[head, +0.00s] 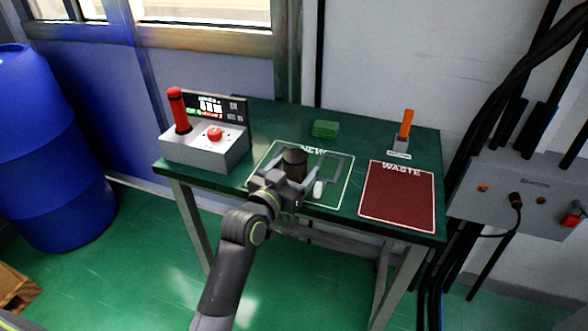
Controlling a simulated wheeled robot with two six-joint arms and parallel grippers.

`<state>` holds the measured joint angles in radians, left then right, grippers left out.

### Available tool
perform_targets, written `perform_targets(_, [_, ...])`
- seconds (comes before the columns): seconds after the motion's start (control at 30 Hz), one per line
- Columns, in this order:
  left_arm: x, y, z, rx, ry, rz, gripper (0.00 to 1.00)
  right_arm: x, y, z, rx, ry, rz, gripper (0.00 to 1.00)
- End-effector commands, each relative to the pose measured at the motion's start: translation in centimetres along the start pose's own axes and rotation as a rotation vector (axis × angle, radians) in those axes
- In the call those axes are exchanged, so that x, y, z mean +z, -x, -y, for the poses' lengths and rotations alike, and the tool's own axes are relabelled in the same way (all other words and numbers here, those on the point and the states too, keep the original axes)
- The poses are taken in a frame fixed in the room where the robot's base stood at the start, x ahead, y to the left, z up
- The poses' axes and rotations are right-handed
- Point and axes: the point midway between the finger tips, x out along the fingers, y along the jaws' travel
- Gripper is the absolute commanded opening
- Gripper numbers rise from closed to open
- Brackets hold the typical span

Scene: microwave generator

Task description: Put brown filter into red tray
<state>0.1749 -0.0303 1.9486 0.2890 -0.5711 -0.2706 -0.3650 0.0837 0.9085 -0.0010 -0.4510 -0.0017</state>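The brown filter (295,161) is a dark brown upright cylinder in the green area marked NEW (340,197), in the middle of the table. My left gripper (294,171) reaches over the table's front edge to it. Its grey fingers are spread to either side of the filter, with a gap seeming to show; the gripper hides the filter's lower part. The red tray (398,200), marked WASTE, is flat and empty to the right, near the front edge. My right gripper is not in view.
A grey control box (205,146) with a red cylinder (178,108) and red button (215,133) stands at left. A green block (325,129) lies at the back. An orange-handled switch (405,128) stands behind the red tray. A small white piece (318,189) is beside the gripper.

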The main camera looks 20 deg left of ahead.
Motion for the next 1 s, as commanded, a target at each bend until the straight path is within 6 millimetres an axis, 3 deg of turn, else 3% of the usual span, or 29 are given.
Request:
perform_targets(0.33, [-0.3, 0.6, 0.0, -0.001, 0.000, 0.000, 0.73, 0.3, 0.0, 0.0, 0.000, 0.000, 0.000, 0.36])
perform_targets(0.8, [-0.3, 9.5, 0.0, 0.000, 0.000, 0.000, 0.73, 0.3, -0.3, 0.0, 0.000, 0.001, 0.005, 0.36])
perform_targets(1.0, [-0.3, 11.6, 0.0, 0.001, -0.001, 0.000, 0.73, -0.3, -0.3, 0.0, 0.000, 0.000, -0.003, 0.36])
